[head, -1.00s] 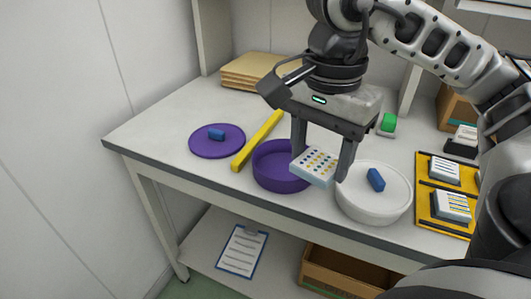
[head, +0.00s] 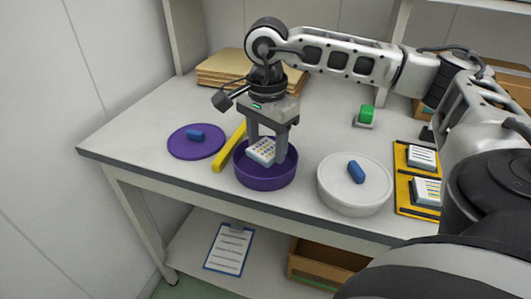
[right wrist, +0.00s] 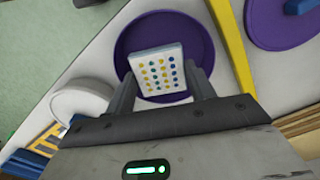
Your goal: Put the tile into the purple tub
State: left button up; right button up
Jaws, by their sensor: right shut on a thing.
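The tile (head: 262,151) is white with rows of blue and yellow dots. My right gripper (head: 265,154) is shut on it and holds it over the open purple tub (head: 265,182), within the tub's rim in the head view. In the right wrist view the tile (right wrist: 158,70) sits between the fingers of my right gripper (right wrist: 160,78), with the purple tub (right wrist: 133,38) around and below it. I cannot tell whether the tile touches the tub's floor. My left gripper is not in view.
A purple lid (head: 197,142) with a blue handle lies left of the tub, with a yellow bar (head: 229,150) between them. A white lidded tub (head: 355,190) stands to the right. A yellow tray (head: 405,190) with more tiles is farther right. Boards (head: 235,68) lie behind.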

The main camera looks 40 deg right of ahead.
aim_at(265, 147)
jog(key=f, duration=0.3)
jog(key=shift+w+d+f, duration=0.15)
jog(key=shift+w+f, duration=0.1)
jog(key=shift+f, duration=0.15)
jog(key=shift+f, duration=0.25)
jog(key=o, duration=1)
jog(key=shift+r, duration=0.1)
jog(key=shift+o, duration=0.2)
jog(key=shift+r, duration=0.1)
